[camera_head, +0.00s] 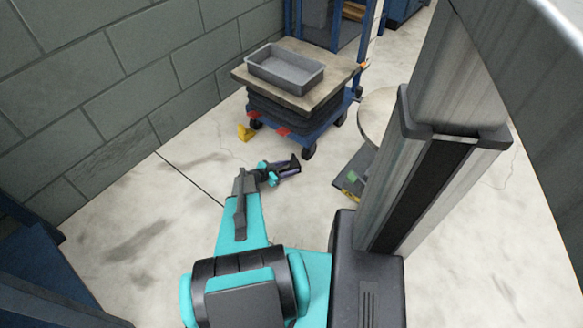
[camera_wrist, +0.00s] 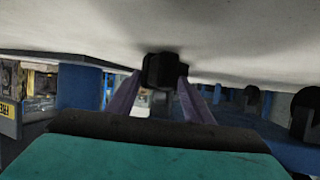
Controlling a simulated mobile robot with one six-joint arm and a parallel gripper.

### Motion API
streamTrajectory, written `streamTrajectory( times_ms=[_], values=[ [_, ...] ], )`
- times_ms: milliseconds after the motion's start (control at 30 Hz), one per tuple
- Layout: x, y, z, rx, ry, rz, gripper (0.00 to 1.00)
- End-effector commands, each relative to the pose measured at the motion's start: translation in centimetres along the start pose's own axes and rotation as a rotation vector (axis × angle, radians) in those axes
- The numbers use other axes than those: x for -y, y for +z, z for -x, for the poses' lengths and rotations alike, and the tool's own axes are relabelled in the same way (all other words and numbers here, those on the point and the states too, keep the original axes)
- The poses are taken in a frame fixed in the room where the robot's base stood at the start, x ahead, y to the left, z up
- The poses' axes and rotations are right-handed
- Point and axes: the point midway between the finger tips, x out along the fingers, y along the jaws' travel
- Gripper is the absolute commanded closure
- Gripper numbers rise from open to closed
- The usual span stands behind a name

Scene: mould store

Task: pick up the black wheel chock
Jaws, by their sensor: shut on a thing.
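The black wheel chock (camera_wrist: 163,70) shows in the wrist view as a small dark block between the two purple fingers of my gripper (camera_wrist: 161,78). The fingers touch it from both sides, and my gripper is shut on it. The pale floor fills the top of that view, close behind the chock; I cannot tell whether the chock touches it. In the head view my gripper (camera_head: 288,168) is low over the floor, in front of the blue lift cart. There the chock is too small and dark to tell apart from the fingers.
The blue lift cart (camera_head: 325,128) carries a board with a grey tray (camera_head: 285,70). A yellow block (camera_head: 245,132) lies by its left wheel. A round-topped stand (camera_head: 376,112) and a low dark flat item (camera_head: 352,178) are to the right. The floor at left (camera_head: 150,210) is clear.

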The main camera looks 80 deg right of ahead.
Motion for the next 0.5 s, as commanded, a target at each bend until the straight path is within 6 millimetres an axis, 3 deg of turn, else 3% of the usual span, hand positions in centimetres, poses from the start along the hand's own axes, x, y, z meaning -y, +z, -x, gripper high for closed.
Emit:
streamTrajectory(
  times_ms=[267,500],
  values=[
    [0.0,-0.9,0.4,0.0,-0.002,0.0,0.91],
    [-0.1,-3.9,1.7,-0.001,-0.002,-0.001,0.91]
  ],
)
